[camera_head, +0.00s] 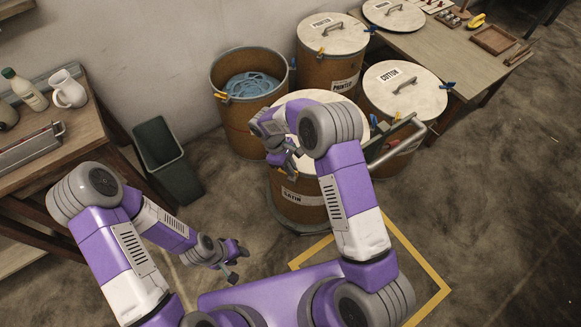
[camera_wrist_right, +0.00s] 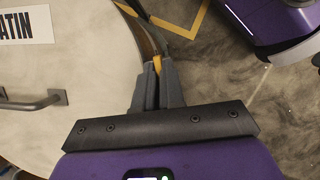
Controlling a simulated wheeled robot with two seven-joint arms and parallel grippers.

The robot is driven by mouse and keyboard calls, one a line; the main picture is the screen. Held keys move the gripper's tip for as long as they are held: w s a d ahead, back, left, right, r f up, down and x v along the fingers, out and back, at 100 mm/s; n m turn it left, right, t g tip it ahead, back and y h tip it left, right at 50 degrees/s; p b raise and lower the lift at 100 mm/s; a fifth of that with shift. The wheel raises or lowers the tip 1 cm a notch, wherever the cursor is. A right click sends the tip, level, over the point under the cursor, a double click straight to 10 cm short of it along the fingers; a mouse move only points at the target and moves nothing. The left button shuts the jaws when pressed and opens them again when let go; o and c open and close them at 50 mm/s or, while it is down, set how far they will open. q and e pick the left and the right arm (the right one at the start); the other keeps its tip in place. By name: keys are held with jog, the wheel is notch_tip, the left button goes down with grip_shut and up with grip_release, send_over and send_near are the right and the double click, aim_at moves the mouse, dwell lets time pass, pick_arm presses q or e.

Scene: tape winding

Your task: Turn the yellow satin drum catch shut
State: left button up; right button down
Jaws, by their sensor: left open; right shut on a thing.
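The satin drum (camera_head: 306,214) is a brown drum with a white lid and a SATIN label, below centre in the head view. Its pale lid (camera_wrist_right: 75,95) with a handle fills the left of the right wrist view. My right gripper (camera_wrist_right: 157,70) is shut on the yellow satin drum catch (camera_wrist_right: 157,63) at the lid's rim; only a small yellow part shows between the fingers. In the head view my right gripper (camera_head: 287,156) is over the drum's left side, and the catch is hidden. My left gripper (camera_head: 234,262) is open and empty, above the floor left of the drum.
An open drum (camera_head: 240,109) with blue tape stands behind left. A dark bin (camera_head: 166,160) and a wooden table (camera_head: 60,150) are at left. A yellow floor outline (camera_head: 425,262) lies in front.

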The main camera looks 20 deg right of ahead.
jog(key=m, duration=0.2)
jog(key=m+g+y+p, duration=0.1)
jog(key=m, duration=0.1)
jog(key=shift+w+d+m+y, duration=0.1)
jog(key=shift+m+y, duration=0.2)
jog(key=m, duration=0.2)
jog(key=m+y+p, duration=0.1)
jog(key=m, duration=0.1)
jog(key=shift+d+m+g+y, duration=0.15)
jog(key=shift+m+g+y, duration=0.15)
jog(key=shift+g, duration=0.1)
jog(key=m, duration=0.2)
jog(key=m+y+p, duration=0.1)
jog(key=m, duration=0.1)
jog(key=shift+d+y, duration=0.15)
jog(key=shift+y, duration=0.15)
jog(key=shift+m+t+y+p, duration=0.5)
jog(key=shift+m+y+p, duration=0.15)
jog(key=shift+m, duration=1.55)
jog(key=c, duration=1.2)
grip_release()
jog(key=shift+c, duration=0.2)
